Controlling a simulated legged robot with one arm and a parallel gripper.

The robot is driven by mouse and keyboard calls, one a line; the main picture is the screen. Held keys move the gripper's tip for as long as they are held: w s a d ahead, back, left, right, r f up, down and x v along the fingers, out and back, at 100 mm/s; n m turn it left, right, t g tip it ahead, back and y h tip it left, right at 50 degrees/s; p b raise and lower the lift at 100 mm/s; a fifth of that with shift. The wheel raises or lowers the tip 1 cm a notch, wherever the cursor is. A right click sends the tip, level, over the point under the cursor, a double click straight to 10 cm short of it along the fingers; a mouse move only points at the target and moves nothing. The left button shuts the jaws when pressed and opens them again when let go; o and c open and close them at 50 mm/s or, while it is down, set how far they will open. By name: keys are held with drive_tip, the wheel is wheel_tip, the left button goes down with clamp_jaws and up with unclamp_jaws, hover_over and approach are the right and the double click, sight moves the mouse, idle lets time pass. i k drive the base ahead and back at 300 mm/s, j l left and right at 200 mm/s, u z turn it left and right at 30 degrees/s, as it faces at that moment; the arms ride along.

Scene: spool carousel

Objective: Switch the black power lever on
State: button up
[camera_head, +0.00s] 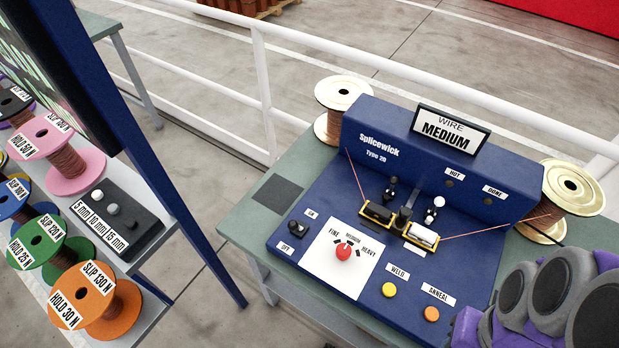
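The black power lever (298,229) is on the left side of the blue Splicewick machine's sloping panel. An ON label (312,213) lies on its far side and an OFF label (287,248) on its near side. The lever is small here, and I cannot tell for certain which way it leans. My arm's grey and purple links fill the lower right corner, to the right of the panel and well away from the lever. My gripper's fingers do not show.
The panel also has a red selector knob (343,252), a yellow WELD button (389,290) and an orange ANNEAL button (431,314). Copper-wire spools (340,95) flank the machine. A rack with coloured spools (82,295) stands left behind a blue post. White railing (262,85) runs behind.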

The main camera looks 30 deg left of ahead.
sight(293, 226)
drive_tip(key=u, duration=1.7)
